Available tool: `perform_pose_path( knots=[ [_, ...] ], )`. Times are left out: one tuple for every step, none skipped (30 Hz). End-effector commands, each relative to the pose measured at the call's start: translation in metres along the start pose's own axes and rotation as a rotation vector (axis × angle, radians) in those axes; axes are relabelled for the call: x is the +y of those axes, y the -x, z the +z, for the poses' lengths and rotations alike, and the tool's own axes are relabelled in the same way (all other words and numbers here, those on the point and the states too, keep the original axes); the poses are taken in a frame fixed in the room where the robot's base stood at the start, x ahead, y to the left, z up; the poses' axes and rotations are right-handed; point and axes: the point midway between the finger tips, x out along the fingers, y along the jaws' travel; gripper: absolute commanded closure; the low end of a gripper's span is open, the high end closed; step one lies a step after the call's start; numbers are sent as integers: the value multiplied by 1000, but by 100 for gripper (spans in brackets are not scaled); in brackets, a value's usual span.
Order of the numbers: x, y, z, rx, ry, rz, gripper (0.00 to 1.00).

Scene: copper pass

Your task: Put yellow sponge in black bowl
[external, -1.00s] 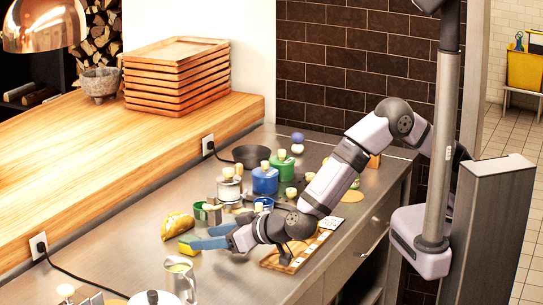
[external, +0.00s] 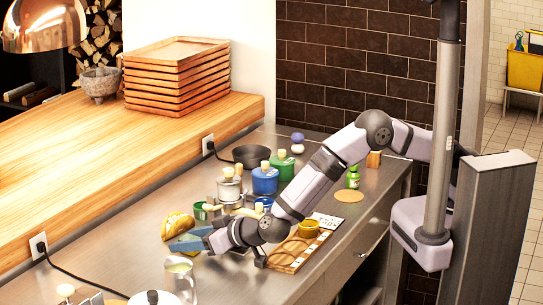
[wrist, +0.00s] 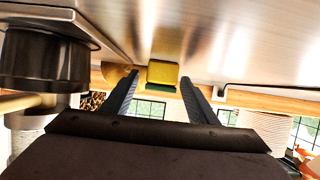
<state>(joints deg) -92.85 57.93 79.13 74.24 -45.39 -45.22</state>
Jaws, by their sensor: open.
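The yellow sponge (wrist: 162,75) with a green layer shows in the wrist view, lined up between my two fingertips. My gripper (external: 184,243) is open, low over the steel counter at the left end of my arm. Its two dark fingers (wrist: 158,77) stand on either side of the sponge in the wrist view; I cannot tell whether they touch it. The black bowl (external: 251,156) stands at the back of the counter, well away from my gripper.
A yellow taco-like item (external: 178,224) lies just behind my gripper. Several jars and canisters, including a blue canister (external: 265,181), stand between my gripper and the bowl. A wooden board (external: 295,252) lies under my forearm.

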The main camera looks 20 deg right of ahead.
Motion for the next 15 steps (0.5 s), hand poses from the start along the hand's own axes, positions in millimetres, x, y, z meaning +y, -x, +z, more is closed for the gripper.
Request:
perform_pose_path(
  knots=[
    [0,0,0,0,0,0,47],
    [0,0,0,0,0,0,47],
    [0,0,0,0,0,0,47],
    [0,0,0,0,0,0,47],
    [0,0,0,0,0,0,47],
    [0,0,0,0,0,0,56],
    [0,0,0,0,0,0,64],
    [0,0,0,0,0,0,71],
    [0,0,0,0,0,0,80],
    [0,0,0,0,0,0,88],
    [0,0,0,0,0,0,90],
    [0,0,0,0,0,0,90],
    [0,0,0,0,0,0,90],
    [0,0,0,0,0,0,94],
    [0,0,0,0,0,0,94]
  ],
)
